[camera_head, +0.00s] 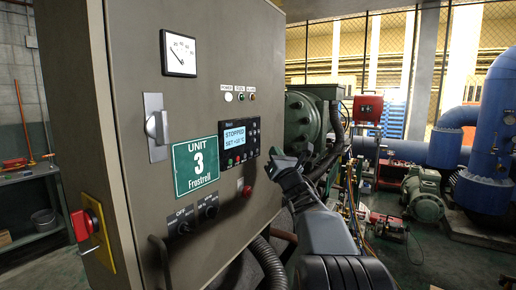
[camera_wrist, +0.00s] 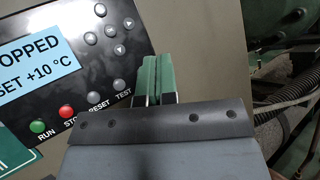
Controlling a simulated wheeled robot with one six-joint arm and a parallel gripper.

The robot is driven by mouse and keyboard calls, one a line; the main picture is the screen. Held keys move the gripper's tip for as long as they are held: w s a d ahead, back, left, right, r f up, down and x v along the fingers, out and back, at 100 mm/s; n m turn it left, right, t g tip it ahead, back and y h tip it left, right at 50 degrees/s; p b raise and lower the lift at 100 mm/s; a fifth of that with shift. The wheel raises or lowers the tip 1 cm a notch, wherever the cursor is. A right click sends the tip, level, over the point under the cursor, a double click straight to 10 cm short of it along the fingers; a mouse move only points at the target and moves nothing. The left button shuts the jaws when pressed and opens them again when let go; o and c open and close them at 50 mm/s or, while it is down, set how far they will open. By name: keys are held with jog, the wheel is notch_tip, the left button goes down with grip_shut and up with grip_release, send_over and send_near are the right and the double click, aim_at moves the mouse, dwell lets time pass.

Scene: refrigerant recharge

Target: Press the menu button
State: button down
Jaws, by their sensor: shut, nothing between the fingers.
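The black controller panel (camera_head: 239,155) is on the front of the grey cabinet. Its blue display reads STOPPED, SET +10 °C. In the wrist view the panel (camera_wrist: 60,92) shows a green RUN button (camera_wrist: 38,126), a red stop button (camera_wrist: 67,112), and grey RESET (camera_wrist: 92,84) and TEST (camera_wrist: 118,85) buttons. My gripper (camera_head: 274,160) is shut and empty, just right of the panel. Its green fingertips (camera_wrist: 157,62) show beside the panel's right edge; contact cannot be told.
Below are two dark knobs (camera_head: 208,207) and a red button (camera_head: 246,191). A grey handle (camera_head: 157,128) and a red switch (camera_head: 86,224) stick out at left. Hoses and machinery stand right of the cabinet.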

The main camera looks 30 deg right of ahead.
aim_at(257, 151)
jog(key=shift+w+a+b, duration=0.35)
jog(key=shift+w+b, duration=0.05)
jog(key=shift+w, duration=0.2)
jog(key=shift+w+a+b, duration=0.3)
jog(key=shift+w+b, duration=0.1)
jog(key=shift+w, duration=0.2)
jog(key=shift+w+a+f+b, duration=0.1)
jog(key=shift+w+a+b, duration=0.1)
jog(key=shift+b, duration=0.25)
dwell(1.1)
jog(key=shift+w+a+b, duration=0.2)
jog(key=shift+w+b, duration=0.25)
jog(key=shift+b, duration=0.1)
dwell(0.7)
jog(key=shift+s+d, duration=0.1)
dwell(0.3)
jog(key=shift+s+d+b, duration=0.3)
jog(key=shift+s+b, duration=0.3)
